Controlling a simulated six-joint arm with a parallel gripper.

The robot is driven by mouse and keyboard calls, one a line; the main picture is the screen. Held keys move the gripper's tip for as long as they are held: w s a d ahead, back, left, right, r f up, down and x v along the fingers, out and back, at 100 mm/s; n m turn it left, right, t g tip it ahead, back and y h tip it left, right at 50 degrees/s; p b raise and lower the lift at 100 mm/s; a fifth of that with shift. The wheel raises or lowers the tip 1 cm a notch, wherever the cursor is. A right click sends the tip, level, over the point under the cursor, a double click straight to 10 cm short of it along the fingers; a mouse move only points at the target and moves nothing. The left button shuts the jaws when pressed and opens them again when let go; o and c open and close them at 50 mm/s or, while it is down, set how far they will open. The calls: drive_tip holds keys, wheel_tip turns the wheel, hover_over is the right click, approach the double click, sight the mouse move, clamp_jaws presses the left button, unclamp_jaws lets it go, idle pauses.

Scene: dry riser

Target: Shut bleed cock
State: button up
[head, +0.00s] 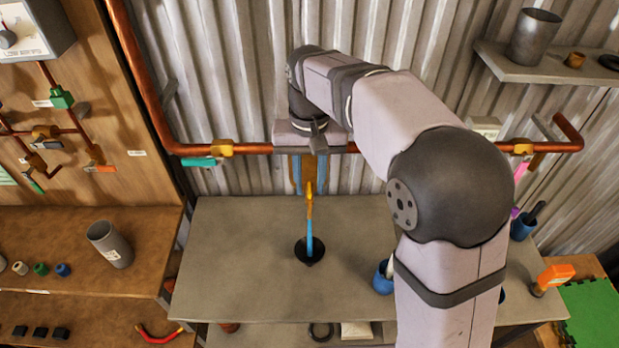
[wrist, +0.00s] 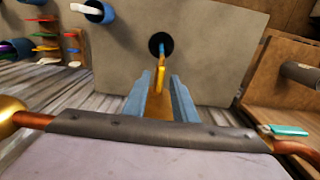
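The bleed cock (head: 309,199) shows as a narrow yellow-orange piece below the middle of the copper pipe. A thin blue piece runs down from it to a black round cup (head: 309,257) on the grey bench; I cannot tell whether this is a lever or a stream. My gripper (head: 309,187) points down in front of the pipe, its blue fingers apart. In the wrist view the fingers (wrist: 160,82) stand either side of the yellow piece (wrist: 160,80), with gaps visible. The wrist view also shows the black cup (wrist: 160,42) beyond. My gripper's body hides the pipe behind it.
The copper pipe (head: 250,149) runs along the corrugated wall. A brass valve with a teal handle (head: 199,162) sits left, another brass valve (head: 520,147) right. Blue cups (head: 382,279) stand on the bench at right. The bench (head: 235,240) left of the black cup is clear.

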clamp_jaws()
drive_tip(key=shift+m, duration=0.4)
drive_tip(key=m+p, duration=0.1)
drive_tip(key=m, duration=0.1)
drive_tip(key=shift+r+m, duration=0.1)
drive_tip(key=shift+m, duration=0.3)
drive_tip(key=m+p, duration=0.1)
drive_tip(key=m, duration=0.2)
drive_tip(key=shift+m, duration=0.3)
drive_tip(key=m+p, duration=0.1)
drive_tip(key=m, duration=0.4)
drive_tip(key=shift+m, duration=0.3)
drive_tip(key=m+p, duration=0.1)
drive_tip(key=m, duration=0.4)
drive_tip(key=shift+w, duration=0.1)
